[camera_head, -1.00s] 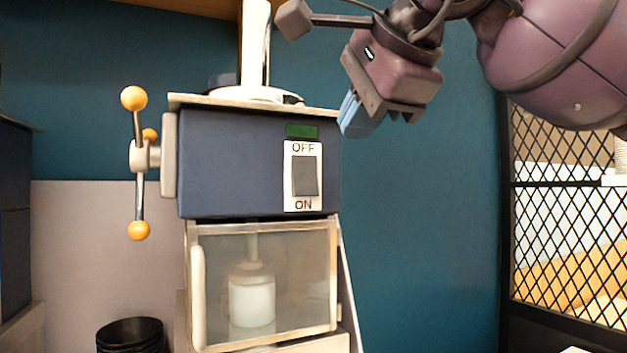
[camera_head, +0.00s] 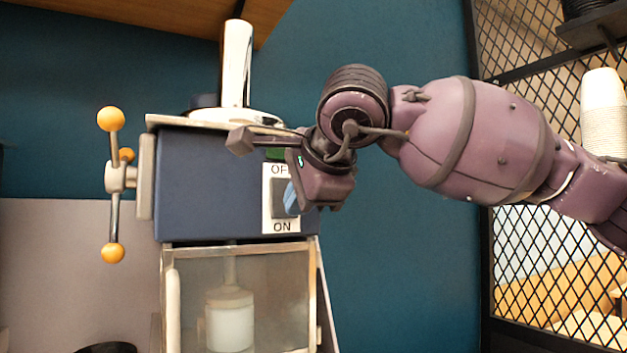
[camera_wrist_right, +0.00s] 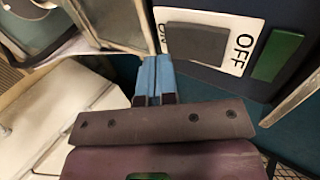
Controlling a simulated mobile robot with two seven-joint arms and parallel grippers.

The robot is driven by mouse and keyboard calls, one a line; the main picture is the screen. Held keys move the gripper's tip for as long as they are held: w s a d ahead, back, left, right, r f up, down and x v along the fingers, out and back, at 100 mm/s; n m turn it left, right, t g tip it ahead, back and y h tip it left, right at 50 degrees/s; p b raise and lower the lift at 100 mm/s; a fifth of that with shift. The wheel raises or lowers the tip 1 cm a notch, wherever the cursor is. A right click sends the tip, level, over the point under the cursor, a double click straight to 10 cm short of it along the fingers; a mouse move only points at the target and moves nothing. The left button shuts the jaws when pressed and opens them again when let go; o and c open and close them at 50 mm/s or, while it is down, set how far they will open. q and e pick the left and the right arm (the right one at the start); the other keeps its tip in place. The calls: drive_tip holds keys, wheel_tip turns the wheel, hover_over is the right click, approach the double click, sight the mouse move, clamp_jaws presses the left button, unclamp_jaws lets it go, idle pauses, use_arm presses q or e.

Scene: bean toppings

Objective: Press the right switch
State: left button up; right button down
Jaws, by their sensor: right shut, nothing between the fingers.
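The switch (camera_head: 279,197) is a dark grey rocker on a white plate marked OFF above and ON below, on the front of a dark blue machine (camera_head: 205,185). My right gripper (camera_head: 291,198) is shut and empty, its blue fingertips in front of the switch and covering part of it in the head view. In the right wrist view the switch (camera_wrist_right: 197,42) is beyond the blue fingertips (camera_wrist_right: 153,72), which overlap the ON end of the plate. I cannot tell whether the fingertips touch the switch. My left gripper is not in view.
A clear-fronted chamber (camera_head: 262,295) with a white container (camera_head: 229,320) is below the switch. A lever with orange knobs (camera_head: 110,119) is on the machine's left side. A black mesh panel (camera_head: 520,255) stands at the right. A dark bowl (camera_head: 107,348) is at the bottom left.

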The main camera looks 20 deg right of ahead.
drive_tip(key=shift+w+a+f, duration=0.1)
drive_tip(key=shift+w+a, duration=0.05)
drive_tip(key=shift+w, duration=0.5)
drive_tip(key=shift+w+a, duration=0.1)
drive_tip(key=shift+w, duration=0.5)
drive_tip(key=shift+w+r+t+b, duration=0.15)
drive_tip(key=shift+r+t+b, duration=0.15)
drive_tip(key=shift+r+t, duration=0.35)
